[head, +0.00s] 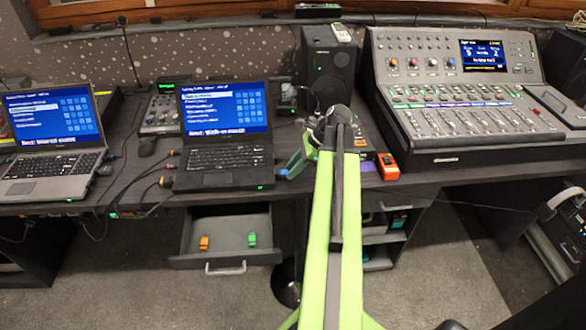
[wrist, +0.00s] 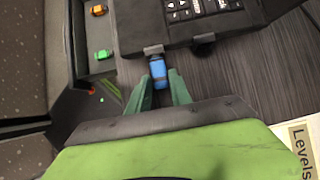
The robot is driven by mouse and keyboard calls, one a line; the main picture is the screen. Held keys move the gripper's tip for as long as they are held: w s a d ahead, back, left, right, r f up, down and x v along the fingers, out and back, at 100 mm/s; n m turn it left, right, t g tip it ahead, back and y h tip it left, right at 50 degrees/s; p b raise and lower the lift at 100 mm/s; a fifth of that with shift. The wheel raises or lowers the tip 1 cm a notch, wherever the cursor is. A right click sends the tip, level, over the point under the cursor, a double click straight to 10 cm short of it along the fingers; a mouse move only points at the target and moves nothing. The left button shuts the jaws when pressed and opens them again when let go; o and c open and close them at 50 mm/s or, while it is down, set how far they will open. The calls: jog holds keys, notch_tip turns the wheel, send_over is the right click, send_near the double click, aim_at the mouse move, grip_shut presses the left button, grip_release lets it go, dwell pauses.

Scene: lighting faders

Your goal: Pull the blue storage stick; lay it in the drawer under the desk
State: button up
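The blue storage stick (wrist: 159,72) sits at the side edge of the middle laptop (head: 225,135), its metal end at the laptop; its blue end also shows in the head view (head: 284,173). My gripper (wrist: 160,76) has its green fingers on either side of the stick, apparently with narrow gaps, so it looks open around it. In the head view my gripper (head: 300,160) is at the laptop's right side, partly hidden by my arm. The drawer (head: 225,226) under the desk is pulled out, with an orange piece (head: 204,242) and a green piece (head: 252,240) inside.
A second laptop (head: 52,140) stands at the left. A speaker (head: 330,65) and a large mixing console (head: 460,90) stand to the right. An orange object (head: 387,166) lies near the desk's front edge. Cables hang at the laptops. The drawer has bare floor between its pieces.

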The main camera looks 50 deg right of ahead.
grip_shut()
jog(key=shift+s+d, duration=1.5)
jog(key=shift+d, duration=0.25)
